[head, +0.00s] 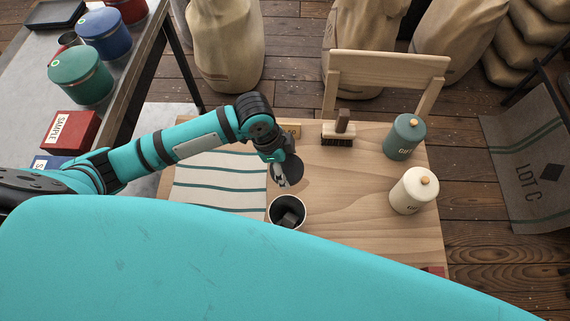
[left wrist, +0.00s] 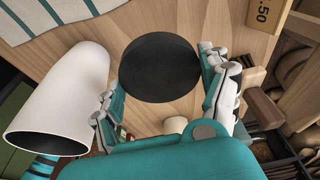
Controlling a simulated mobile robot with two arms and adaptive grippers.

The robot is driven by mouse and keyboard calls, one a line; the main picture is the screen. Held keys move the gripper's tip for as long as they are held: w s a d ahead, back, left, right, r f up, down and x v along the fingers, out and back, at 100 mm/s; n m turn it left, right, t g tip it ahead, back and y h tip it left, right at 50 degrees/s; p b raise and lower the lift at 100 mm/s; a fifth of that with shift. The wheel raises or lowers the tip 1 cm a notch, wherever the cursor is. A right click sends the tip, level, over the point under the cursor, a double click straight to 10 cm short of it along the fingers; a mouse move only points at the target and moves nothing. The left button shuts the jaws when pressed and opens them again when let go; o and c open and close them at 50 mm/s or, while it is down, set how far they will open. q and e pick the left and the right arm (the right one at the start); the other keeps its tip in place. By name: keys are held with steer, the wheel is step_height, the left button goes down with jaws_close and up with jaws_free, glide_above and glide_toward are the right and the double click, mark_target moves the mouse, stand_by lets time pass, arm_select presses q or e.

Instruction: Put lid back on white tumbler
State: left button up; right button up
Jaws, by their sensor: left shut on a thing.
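The white tumbler (head: 270,221) stands upright and open on the wooden table (head: 345,215), with a dark block-like shape visible inside its mouth. In the left wrist view the tumbler (left wrist: 80,85) lies to the left of my gripper, its dark mouth toward the bottom left. My left gripper (head: 282,176) is shut on the black round lid (head: 294,168). In the left wrist view the lid (left wrist: 160,68) sits between the two fingers (left wrist: 160,82). The lid is held beyond the tumbler, just above it in the head view, and apart from it. My right gripper does not show.
A striped cloth (head: 215,180) lies left of the tumbler. A brush (head: 340,130), a teal canister (head: 404,138) and a cream canister (head: 412,192) stand to the right. A price sign (left wrist: 268,14) stands behind the gripper. Table between tumbler and canisters is clear.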

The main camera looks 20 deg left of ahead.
arm_select(q)
steer(key=shift+r, duration=0.1)
steer(key=w+a+r+n+t+y, duration=0.1)
steer(key=w+a+r+n, duration=0.1)
steer(key=r+n, duration=0.5)
steer(key=w+a+r+n+t+y, duration=0.1)
steer(key=a+r+n, duration=0.4)
steer(key=r, duration=0.8)
steer(key=w+n+y, duration=0.1)
steer(key=w+n, duration=0.1)
steer(key=shift+w+r+n, duration=0.35)
steer(key=shift+r+n, duration=0.05)
